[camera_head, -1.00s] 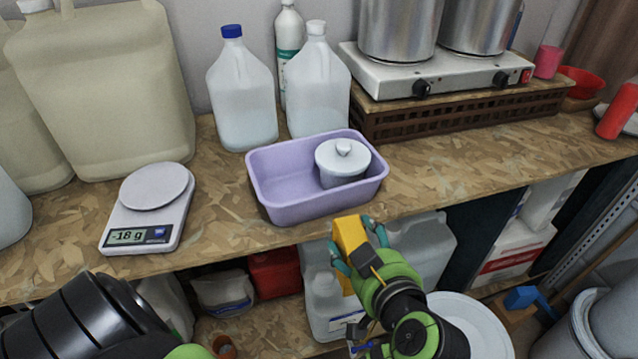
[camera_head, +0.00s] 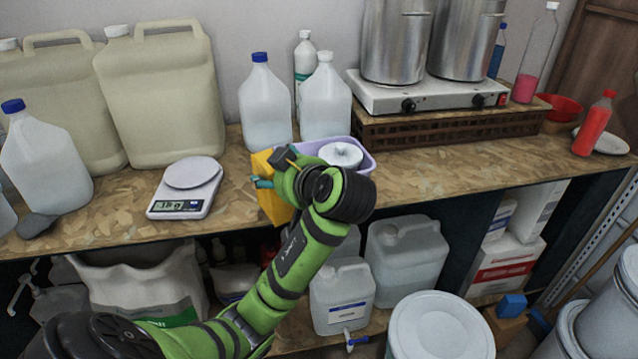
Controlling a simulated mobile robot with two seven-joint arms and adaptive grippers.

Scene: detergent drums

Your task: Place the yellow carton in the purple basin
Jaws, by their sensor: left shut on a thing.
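My left gripper (camera_head: 272,170) is shut on the yellow carton (camera_head: 261,164), at the front left of the purple basin (camera_head: 368,162). The carton is partly covered by the fingers and wrist. Its yellow shows above and below them. The basin stands on the wooden worktop, and my arm hides most of its front and left. Its right end and back rim show. I cannot tell whether the carton touches the basin. A white lidded pot (camera_head: 341,155) sits inside the basin. My right gripper is not in view.
Clear jugs (camera_head: 266,108) stand behind the basin. A digital scale (camera_head: 187,187) is to the left. A double hotplate (camera_head: 425,95) with steel pots stands on a rack at the back right. Bare worktop (camera_head: 450,165) lies right of the basin. Containers fill the shelf below.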

